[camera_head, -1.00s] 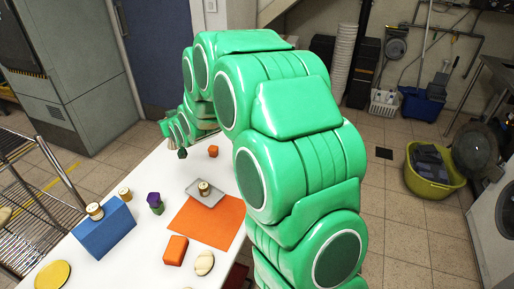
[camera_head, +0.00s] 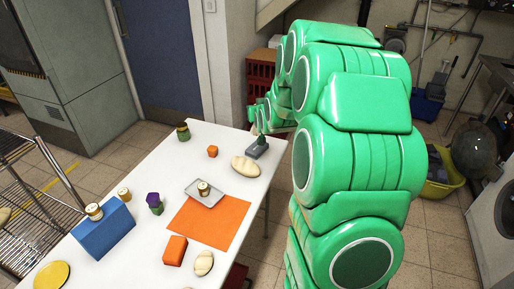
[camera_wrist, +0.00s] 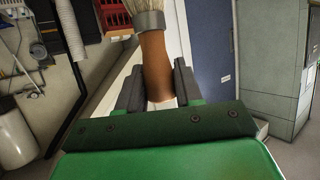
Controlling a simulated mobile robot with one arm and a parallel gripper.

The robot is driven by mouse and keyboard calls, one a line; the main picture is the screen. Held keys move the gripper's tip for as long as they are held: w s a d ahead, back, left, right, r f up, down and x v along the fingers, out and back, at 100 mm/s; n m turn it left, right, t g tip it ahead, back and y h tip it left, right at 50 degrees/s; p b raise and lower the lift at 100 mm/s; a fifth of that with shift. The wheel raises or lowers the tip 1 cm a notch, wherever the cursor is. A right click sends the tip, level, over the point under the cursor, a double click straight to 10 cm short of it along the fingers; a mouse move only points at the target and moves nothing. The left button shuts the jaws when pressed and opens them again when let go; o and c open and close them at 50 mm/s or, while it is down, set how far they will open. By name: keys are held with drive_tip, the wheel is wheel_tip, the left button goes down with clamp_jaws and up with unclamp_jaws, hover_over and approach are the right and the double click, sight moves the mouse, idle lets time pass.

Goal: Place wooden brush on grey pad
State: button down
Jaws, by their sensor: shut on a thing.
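In the wrist view the wooden brush (camera_wrist: 155,62) is held upright between the dark fingers of my gripper (camera_wrist: 158,92). Its brown handle is between the fingers, and its metal collar and pale bristles point up and away. In the head view my gripper (camera_head: 261,126) is at the table's far right corner; the brush is too small to make out there. A small dark grey block-like thing (camera_head: 257,149) is just below my gripper. A flat grey pad or tray (camera_head: 207,199) lies mid-table with a small jar (camera_head: 203,188) on it.
On the white table (camera_head: 140,178) are an orange mat (camera_head: 215,228), an orange block (camera_head: 175,250), two pale loaf-like things (camera_head: 245,167) (camera_head: 203,263), a small orange cube (camera_head: 212,151), a dark jar (camera_head: 183,132), a purple-topped thing (camera_head: 155,203) and a blue block (camera_head: 103,233).

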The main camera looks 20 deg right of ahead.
drive_tip(key=shift+s+d, duration=0.2)
drive_tip(key=shift+d, duration=0.3)
drive_tip(key=shift+s+d, duration=0.2)
drive_tip(key=shift+d, duration=0.3)
drive_tip(key=f, duration=0.3)
drive_tip(key=shift+a+f, duration=0.25)
drive_tip(key=shift+f, duration=0.05)
drive_tip(key=shift+w+f, duration=0.1)
drive_tip(key=shift+f, duration=0.55)
drive_tip(key=shift+w+f, duration=0.15)
drive_tip(key=w+d+f, duration=0.4)
drive_tip(key=w+f, duration=0.9)
